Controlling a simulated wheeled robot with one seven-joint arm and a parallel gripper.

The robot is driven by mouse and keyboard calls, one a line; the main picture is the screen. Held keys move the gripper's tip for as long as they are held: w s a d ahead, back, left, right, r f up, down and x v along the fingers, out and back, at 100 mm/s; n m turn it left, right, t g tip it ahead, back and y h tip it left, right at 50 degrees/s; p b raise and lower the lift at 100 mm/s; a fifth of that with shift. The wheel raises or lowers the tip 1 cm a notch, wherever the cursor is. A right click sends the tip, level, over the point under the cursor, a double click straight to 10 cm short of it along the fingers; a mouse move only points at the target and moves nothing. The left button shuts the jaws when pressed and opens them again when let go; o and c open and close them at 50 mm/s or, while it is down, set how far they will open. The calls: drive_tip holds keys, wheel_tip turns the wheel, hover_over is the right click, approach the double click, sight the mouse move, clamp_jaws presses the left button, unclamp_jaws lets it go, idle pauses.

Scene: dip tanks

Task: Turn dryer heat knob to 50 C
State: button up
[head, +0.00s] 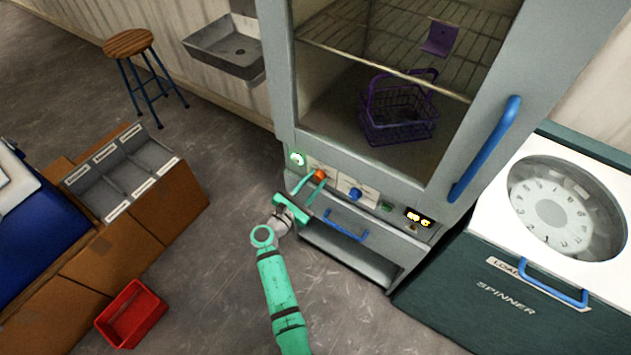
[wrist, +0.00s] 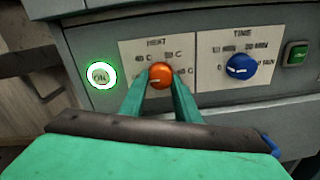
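The orange heat knob (wrist: 160,76) sits on the dryer's lower front panel, and its small white mark points left in the wrist view. Printed labels around it include 40 C at upper left and 50 C at upper right; the right one is partly hidden by a finger. My gripper (wrist: 161,84) has one finger on each side of the knob, closed in against it. In the head view, my gripper (head: 315,180) reaches the orange knob (head: 320,174) on the dryer (head: 375,160) from the lower left.
Right of the heat knob are the blue time knob (wrist: 241,66) and a green button (wrist: 297,54). A lit green indicator (wrist: 101,75) is at left. A blue drawer handle (head: 345,226) lies below the panel. The spinner (head: 500,290) stands at right.

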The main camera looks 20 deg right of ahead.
drive_tip(key=shift+m, duration=0.3)
drive_tip(key=m, duration=0.2)
drive_tip(key=shift+a+m, duration=0.15)
drive_tip(key=shift+m, duration=0.15)
drive_tip(key=m, duration=0.3)
drive_tip(key=shift+w+a+m, duration=0.1)
drive_tip(key=shift+m, duration=0.2)
drive_tip(key=m, duration=0.6)
drive_tip(key=shift+r+y, duration=0.15)
drive_tip(key=shift+y, duration=0.25)
drive_tip(key=m, duration=0.5)
drive_tip(key=shift+a, duration=0.1)
drive_tip(key=m, duration=0.5)
drive_tip(key=shift+r, duration=0.15)
drive_tip(key=shift+m+t, duration=0.3)
drive_tip(key=shift+t, duration=0.1)
